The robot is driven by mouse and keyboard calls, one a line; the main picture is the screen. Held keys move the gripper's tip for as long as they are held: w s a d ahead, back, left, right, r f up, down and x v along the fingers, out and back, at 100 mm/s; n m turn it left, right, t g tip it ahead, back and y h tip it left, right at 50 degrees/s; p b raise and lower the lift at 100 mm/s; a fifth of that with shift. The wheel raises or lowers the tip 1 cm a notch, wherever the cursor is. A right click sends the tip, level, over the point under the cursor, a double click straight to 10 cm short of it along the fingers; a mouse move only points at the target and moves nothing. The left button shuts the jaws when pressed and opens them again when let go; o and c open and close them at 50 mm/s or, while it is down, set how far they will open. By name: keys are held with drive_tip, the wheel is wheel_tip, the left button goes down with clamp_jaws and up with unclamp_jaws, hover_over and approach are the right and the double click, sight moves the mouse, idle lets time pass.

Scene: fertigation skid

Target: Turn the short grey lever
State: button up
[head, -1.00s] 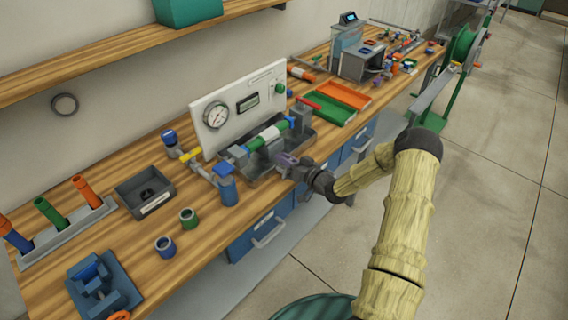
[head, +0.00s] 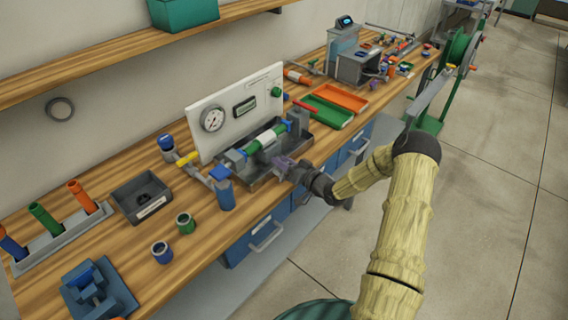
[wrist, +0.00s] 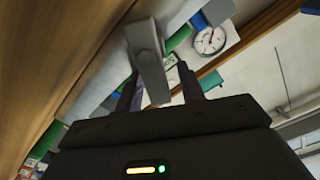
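A short grey lever (wrist: 147,55) shows large in the wrist view, its near end reaching down between my gripper's two fingers. My gripper (wrist: 158,90) is open there, with one purple-grey finger on each side of the lever. The left finger is partly hidden behind the lever, so I cannot tell whether it touches. In the head view my gripper (head: 282,164) is at the front edge of the dark tray (head: 306,152) with the green pipe (head: 262,140). The lever is hard to make out there beside the gripper.
A white panel with a round gauge (head: 212,118) stands behind the pipe. A blue valve body (head: 225,193) stands left of my gripper. A red handle (head: 304,106) and green and orange trays (head: 360,97) lie to the right.

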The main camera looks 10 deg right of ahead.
drive_tip(key=shift+s+a+r+n+p, duration=0.15)
drive_tip(key=shift+a+r+n+p, duration=0.1)
drive_tip(key=shift+n+p, duration=0.55)
drive_tip(key=n+p, duration=0.2)
drive_tip(key=s+a+n+p, duration=0.1)
drive_tip(key=n+p, duration=0.1)
drive_tip(key=shift+a+r, duration=0.15)
drive_tip(key=b+v, duration=0.5)
drive_tip(key=v, duration=1.2)
wheel_tip(320, 180, down, 7)
drive_tip(key=a+g+h+b, duration=0.1)
drive_tip(key=g+h+b, duration=0.5)
drive_tip(key=h+b, duration=0.25)
drive_tip(key=s+a+m+g+h+b, duration=0.1)
drive_tip(key=s+a+m+g+b, duration=0.1)
drive_tip(key=s, duration=0.5)
drive_tip(key=s+a+m+g+h+b, duration=0.1)
drive_tip(key=s+a+m+g+b, duration=0.2)
drive_tip(key=s+b, duration=0.4)
drive_tip(key=shift+s+a+r+m, duration=0.3)
drive_tip(key=shift+a+m, duration=0.3)
drive_tip(key=shift+a, duration=0.25)
